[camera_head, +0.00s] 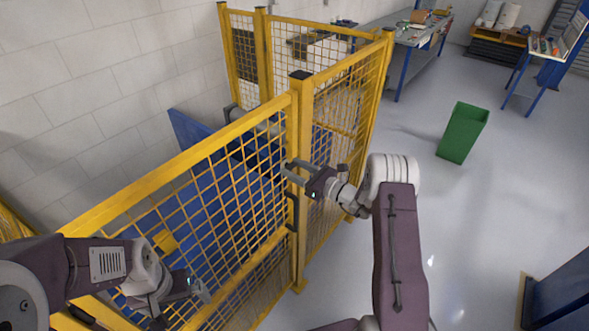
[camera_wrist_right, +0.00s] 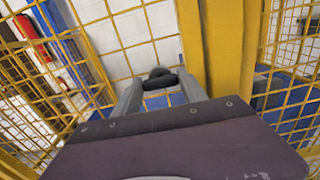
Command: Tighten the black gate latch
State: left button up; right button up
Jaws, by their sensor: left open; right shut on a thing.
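The black gate latch (camera_wrist_right: 160,76) shows in the right wrist view as a dark rounded piece between my fingertips, beside a yellow post. My right gripper (camera_wrist_right: 160,92) is shut on it. In the head view my right gripper (camera_head: 290,171) reaches leftward to the yellow gate post, and its fingers mostly hide the latch there. My left gripper (camera_head: 202,289) is open and empty at the lower left, in front of the yellow mesh panel (camera_head: 228,190).
A black vertical handle (camera_head: 291,211) sits on the post below my right gripper. Blue equipment (camera_head: 195,135) stands behind the mesh. A green bin (camera_head: 463,132) stands on open grey floor to the right. Workbenches (camera_head: 410,38) stand at the back.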

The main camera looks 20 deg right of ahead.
jog(key=m, duration=0.4)
jog(key=shift+d+b, duration=0.1)
jog(key=shift+b, duration=0.25)
jog(key=m, duration=0.3)
jog(key=shift+w+r+m, duration=0.1)
jog(key=shift+m, duration=0.3)
jog(key=m, duration=0.4)
jog(key=shift+d+p, duration=0.1)
jog(key=shift+p, duration=0.2)
jog(key=shift+m+p, duration=0.4)
jog(key=shift+m, duration=2.2)
jog(key=o, duration=1.4)
jog(key=shift+c, duration=0.2)
jog(key=shift+d+f, duration=0.1)
jog(key=shift+f, duration=0.1)
